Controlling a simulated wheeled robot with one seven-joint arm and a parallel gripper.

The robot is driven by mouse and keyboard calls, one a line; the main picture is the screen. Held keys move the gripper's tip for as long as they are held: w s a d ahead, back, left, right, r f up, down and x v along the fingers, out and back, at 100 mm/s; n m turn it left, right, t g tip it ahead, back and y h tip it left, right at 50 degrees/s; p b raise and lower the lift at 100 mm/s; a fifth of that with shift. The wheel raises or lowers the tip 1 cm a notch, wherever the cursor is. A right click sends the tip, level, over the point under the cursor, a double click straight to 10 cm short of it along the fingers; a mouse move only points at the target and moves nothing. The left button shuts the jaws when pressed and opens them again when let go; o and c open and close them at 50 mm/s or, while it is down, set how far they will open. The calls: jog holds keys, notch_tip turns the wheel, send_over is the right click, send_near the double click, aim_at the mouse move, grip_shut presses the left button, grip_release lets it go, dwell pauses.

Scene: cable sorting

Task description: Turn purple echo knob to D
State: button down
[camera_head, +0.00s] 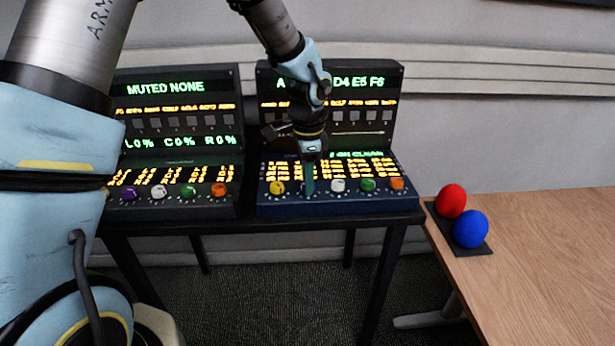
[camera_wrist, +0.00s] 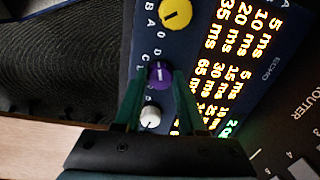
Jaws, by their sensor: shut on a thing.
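The purple echo knob (camera_wrist: 160,72) sits on the blue echo panel (camera_head: 335,208), between a yellow knob (camera_wrist: 175,13) and a white knob (camera_wrist: 150,117). My gripper (camera_head: 308,188) comes down from above onto the panel's knob row. In the wrist view, the green fingers of my gripper (camera_wrist: 160,80) are shut on the purple knob, one on each side. In the head view the fingers mostly hide this knob. A pale mark shows on its top, but I cannot tell for sure which letter it points to. Small white letters are printed beside the knobs.
A second panel (camera_head: 180,208) with its own coloured knobs stands at left. Green (camera_head: 368,185) and orange (camera_head: 397,184) knobs lie right of the white one. Upright screens stand close behind. Red (camera_head: 451,201) and blue (camera_head: 470,229) balls sit on the wooden table.

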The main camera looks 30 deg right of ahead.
dwell(0.5)
jog(key=c, duration=0.5)
grip_release()
notch_tip(320, 180, up, 11)
jog(key=b, duration=0.2)
jog(key=shift+s, duration=0.25)
jog(key=shift+a+f, duration=0.15)
jog(key=w+a+f+n, duration=0.15)
jog(key=a+n, duration=0.35)
jog(key=a, duration=0.5)
jog(key=w+a+f+n, duration=0.1)
jog(key=w+a+n, duration=0.3)
jog(key=a, duration=0.6)
jog(key=s+a+f+n, duration=0.1)
jog(key=s+a+n, duration=0.2)
jog(key=a+n, duration=0.2)
jog(key=s+a+f+n+t, duration=0.1)
jog(key=s+a+n, duration=0.1)
jog(key=a+n, duration=0.4)
jog(key=a, duration=0.5)
jog(key=shift+s+a+n, duration=0.15)
jog(key=shift+s+n, duration=0.15)
jog(key=shift+s, duration=0.1)
